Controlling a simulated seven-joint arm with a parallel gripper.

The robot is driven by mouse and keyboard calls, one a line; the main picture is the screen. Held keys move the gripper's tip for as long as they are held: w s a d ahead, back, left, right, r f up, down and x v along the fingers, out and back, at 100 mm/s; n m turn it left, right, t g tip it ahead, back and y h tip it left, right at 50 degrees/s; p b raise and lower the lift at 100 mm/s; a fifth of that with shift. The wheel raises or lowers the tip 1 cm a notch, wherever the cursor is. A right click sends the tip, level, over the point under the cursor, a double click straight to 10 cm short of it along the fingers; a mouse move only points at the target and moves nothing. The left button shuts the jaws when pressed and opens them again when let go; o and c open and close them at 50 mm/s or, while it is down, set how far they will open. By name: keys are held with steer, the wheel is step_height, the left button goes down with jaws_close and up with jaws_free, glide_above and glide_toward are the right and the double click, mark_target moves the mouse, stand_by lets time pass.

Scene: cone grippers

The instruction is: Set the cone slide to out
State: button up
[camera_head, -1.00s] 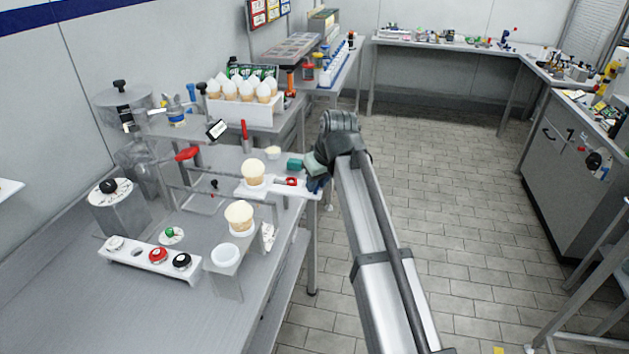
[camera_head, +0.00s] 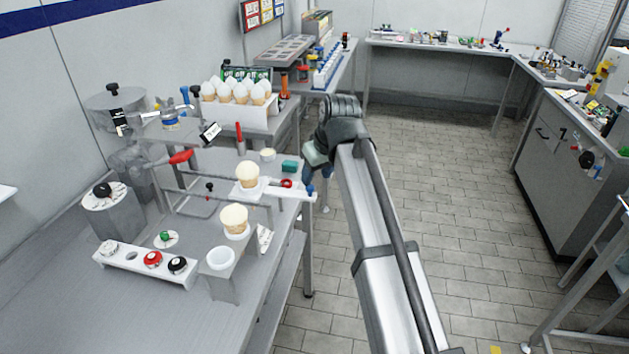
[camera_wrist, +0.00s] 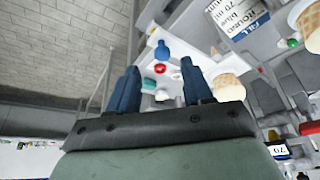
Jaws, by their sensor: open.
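The cone slide is a white plate (camera_head: 270,192) at the bench's right end in the head view, with a blue knob (camera_head: 310,190) at its outer end. A red ring (camera_head: 286,183) and a cup-shaped cone (camera_head: 247,175) are at the plate. My gripper (camera_head: 318,174) is just above and beside the blue knob, apart from it as far as I can tell. In the wrist view, the open blue fingers (camera_wrist: 160,68) are empty, with the blue knob (camera_wrist: 162,50) beyond and between them. The white plate (camera_wrist: 185,50) and red ring (camera_wrist: 161,69) also show there.
A second cone (camera_head: 234,218) stands in front, beside an empty white cup (camera_head: 221,259). A white rack of cones (camera_head: 240,110) is behind. A red-handled lever (camera_head: 181,157) is to the left. The floor right of the bench is clear.

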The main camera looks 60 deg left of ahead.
steer(key=v, duration=0.9)
steer(key=shift+d+r, duration=0.1)
steer(key=shift+r, duration=0.05)
stand_by(0.4)
